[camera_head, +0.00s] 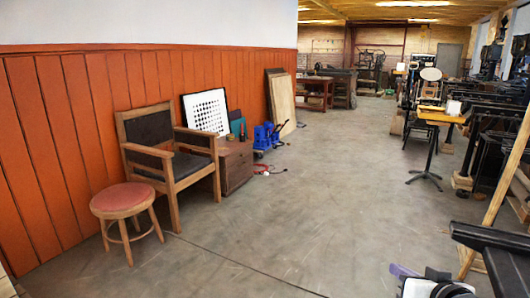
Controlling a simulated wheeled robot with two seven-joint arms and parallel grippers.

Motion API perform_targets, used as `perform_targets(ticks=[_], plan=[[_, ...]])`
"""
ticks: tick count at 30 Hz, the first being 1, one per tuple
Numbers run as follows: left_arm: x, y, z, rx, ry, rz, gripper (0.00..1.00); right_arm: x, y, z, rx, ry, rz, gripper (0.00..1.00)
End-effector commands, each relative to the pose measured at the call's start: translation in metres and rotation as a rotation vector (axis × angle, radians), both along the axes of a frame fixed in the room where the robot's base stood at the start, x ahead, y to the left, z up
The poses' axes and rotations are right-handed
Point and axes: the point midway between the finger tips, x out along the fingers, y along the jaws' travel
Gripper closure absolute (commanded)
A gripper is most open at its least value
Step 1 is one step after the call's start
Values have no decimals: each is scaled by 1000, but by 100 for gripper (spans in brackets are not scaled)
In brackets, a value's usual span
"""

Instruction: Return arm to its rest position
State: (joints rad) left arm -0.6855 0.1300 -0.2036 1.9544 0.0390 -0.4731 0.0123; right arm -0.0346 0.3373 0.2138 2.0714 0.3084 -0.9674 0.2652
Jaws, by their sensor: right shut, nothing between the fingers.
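My right gripper (432,285) shows at the bottom edge, right of the middle, as a small white and dark shape with a purplish part. It is shut with nothing between its fingers. The bottom edge cuts off part of it, and it touches no object that I can see. The rest of my right arm is mostly out of the picture. My left gripper is not in view.
A round red-topped stool (124,199) and a wooden armchair (171,157) stand by the orange panelled wall (60,150). A small wooden cabinet (236,165) stands beside them. A yellow-topped stand (440,117) and dark presses line the right. The middle floor (300,210) is clear.

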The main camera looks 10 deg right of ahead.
Motion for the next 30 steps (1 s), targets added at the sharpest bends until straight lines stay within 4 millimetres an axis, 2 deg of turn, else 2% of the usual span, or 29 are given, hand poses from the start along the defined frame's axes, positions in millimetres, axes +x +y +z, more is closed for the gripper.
perform_targets(ticks=[1,3,6,9,15,21,22,24,30], plan=[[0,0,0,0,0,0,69,-23,23,-29,-23,87,38,100],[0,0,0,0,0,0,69,-56,48,-62,-62,204,87,100],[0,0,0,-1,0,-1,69,-105,81,-98,-106,355,156,100],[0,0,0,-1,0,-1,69,-149,104,-121,-137,473,212,100],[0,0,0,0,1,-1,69,-220,136,-144,-170,649,300,100],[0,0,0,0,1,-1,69,-284,160,-151,-185,795,375,100],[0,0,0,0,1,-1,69,-292,162,-152,-187,814,385,100],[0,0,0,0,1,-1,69,-278,165,-164,-186,768,388,100],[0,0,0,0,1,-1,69,-258,180,-193,-170,660,407,100]])
